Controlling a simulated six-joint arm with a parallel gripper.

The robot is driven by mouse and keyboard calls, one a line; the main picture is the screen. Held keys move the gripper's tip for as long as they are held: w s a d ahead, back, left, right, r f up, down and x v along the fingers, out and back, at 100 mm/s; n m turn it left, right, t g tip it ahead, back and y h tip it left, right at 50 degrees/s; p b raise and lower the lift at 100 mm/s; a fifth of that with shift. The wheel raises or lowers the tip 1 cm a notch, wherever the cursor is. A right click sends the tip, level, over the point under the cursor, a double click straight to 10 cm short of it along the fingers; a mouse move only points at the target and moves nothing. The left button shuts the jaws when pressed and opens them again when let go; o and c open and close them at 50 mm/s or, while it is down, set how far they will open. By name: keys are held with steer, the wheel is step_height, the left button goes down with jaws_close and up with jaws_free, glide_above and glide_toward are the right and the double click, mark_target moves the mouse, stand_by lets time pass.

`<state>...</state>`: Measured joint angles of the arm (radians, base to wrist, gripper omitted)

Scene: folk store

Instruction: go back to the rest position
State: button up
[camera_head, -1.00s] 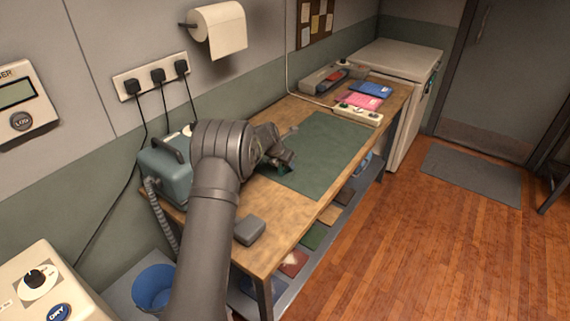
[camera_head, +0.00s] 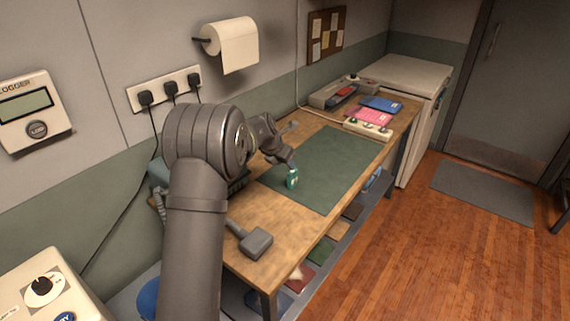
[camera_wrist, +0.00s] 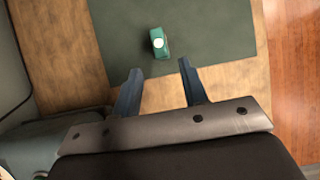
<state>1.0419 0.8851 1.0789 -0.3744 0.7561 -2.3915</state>
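My gripper (camera_wrist: 162,92) is open and empty in the wrist view, its two blue-grey fingers spread apart. In the head view my gripper (camera_head: 291,164) is over the near part of the workbench, partly hidden by my own arm. A small green object with a white round top (camera_wrist: 160,43) stands on the dark green mat (camera_wrist: 215,28), beyond my fingertips and apart from them. The green object (camera_head: 292,178) also shows in the head view, near the mat's near edge, just below my gripper.
A grey block-headed tool (camera_head: 255,242) lies on the wooden bench (camera_head: 290,222) at its near end. A teal machine stands at the left, mostly behind my arm. Pink (camera_head: 370,116) and blue (camera_head: 382,104) items lie at the bench's far end. Most of the mat is clear.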

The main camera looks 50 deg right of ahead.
mark_target(294, 176)
steer(key=x, duration=1.2)
steer(key=shift+f, duration=0.2)
steer(key=shift+r, duration=0.2)
steer(key=shift+r, duration=0.1)
